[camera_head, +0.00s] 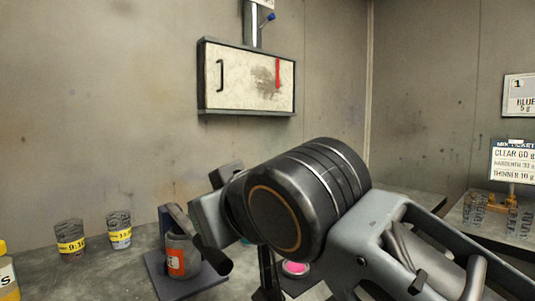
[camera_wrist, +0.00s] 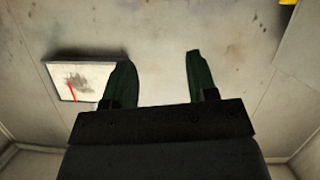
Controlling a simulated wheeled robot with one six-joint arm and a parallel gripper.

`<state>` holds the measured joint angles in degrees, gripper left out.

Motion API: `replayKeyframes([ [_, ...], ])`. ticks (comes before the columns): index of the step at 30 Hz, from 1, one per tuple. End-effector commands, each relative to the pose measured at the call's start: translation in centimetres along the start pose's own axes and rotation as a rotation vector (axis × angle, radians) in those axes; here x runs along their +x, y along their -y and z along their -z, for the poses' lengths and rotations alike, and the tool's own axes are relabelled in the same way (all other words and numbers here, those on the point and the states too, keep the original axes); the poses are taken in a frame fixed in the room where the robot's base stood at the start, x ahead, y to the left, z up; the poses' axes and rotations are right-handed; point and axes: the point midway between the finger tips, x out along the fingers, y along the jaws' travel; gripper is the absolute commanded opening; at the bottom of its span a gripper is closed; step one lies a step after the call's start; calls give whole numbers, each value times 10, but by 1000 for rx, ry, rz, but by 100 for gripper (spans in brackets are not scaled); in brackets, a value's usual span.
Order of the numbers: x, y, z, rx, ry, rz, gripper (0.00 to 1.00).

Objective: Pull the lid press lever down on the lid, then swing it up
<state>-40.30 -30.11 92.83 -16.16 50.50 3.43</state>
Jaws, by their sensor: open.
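The lid press stands on the bench at lower left in the head view, with a dark upright (camera_head: 166,222) and a flat base (camera_head: 158,272). A grey can with an orange label (camera_head: 176,262) stands in it.
Two cups with yellow labels (camera_head: 70,240) (camera_head: 119,231) stand left of the press. A container with pink contents (camera_head: 295,267) is partly hidden below my wrist. A wall cabinet (camera_head: 246,78) hangs behind. Glasses (camera_head: 474,208) stand at far right.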

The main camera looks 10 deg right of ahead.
Motion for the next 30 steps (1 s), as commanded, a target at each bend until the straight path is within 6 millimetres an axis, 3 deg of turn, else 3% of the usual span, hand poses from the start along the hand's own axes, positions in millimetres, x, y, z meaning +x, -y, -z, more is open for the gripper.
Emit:
replayKeyframes([
  [1,-16,-2,12,1,-6,2,53],
  [6,-55,-8,33,0,-6,3,53],
  [12,-105,-7,30,-2,-6,9,53],
  [17,-125,-8,30,0,-6,8,53],
  [30,-144,-9,29,-1,-2,2,53],
])
